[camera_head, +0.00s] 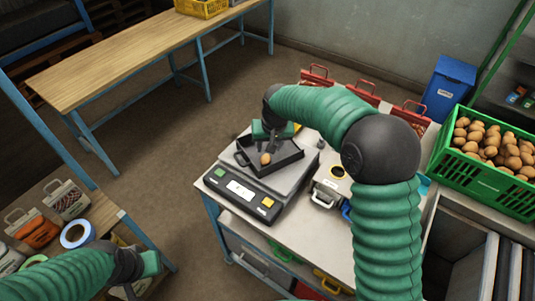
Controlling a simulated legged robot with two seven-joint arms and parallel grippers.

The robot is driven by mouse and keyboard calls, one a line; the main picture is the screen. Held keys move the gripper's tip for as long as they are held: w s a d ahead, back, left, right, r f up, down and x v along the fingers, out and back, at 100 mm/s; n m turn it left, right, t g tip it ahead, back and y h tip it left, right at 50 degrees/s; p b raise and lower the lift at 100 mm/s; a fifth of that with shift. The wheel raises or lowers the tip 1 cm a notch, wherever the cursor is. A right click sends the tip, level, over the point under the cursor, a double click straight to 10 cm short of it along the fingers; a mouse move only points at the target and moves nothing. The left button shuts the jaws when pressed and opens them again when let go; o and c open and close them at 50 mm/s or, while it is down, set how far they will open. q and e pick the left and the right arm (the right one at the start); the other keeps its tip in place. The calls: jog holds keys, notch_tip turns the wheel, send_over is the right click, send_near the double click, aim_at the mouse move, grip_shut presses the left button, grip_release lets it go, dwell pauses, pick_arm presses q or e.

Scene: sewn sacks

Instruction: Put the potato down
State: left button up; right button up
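A brown potato (265,159) shows in the black tray (287,161) on the scale (262,187). My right gripper (270,147) points down over the tray, with its dark fingers just above and beside the potato. I cannot tell whether the fingers touch the potato or how far apart they are. My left gripper (128,291) is low at the left, by the side bench, away from the scale. Its fingers are partly cut off by the bottom edge.
A green crate of potatoes (486,150) stands at the right. Red-handled sacks (362,93) line the table's back edge, near a blue bin (447,86). Several sacks and a blue tape roll (76,234) lie on the left bench.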

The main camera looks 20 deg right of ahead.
jog(key=s+f+n+b, duration=0.1)
jog(key=s+f, duration=0.2)
jog(key=s, duration=1)
jog(key=s+d+f+n+g+b, duration=0.1)
jog(key=s+f, duration=0.3)
jog(key=s, duration=0.9)
jog(key=shift+f, duration=0.15)
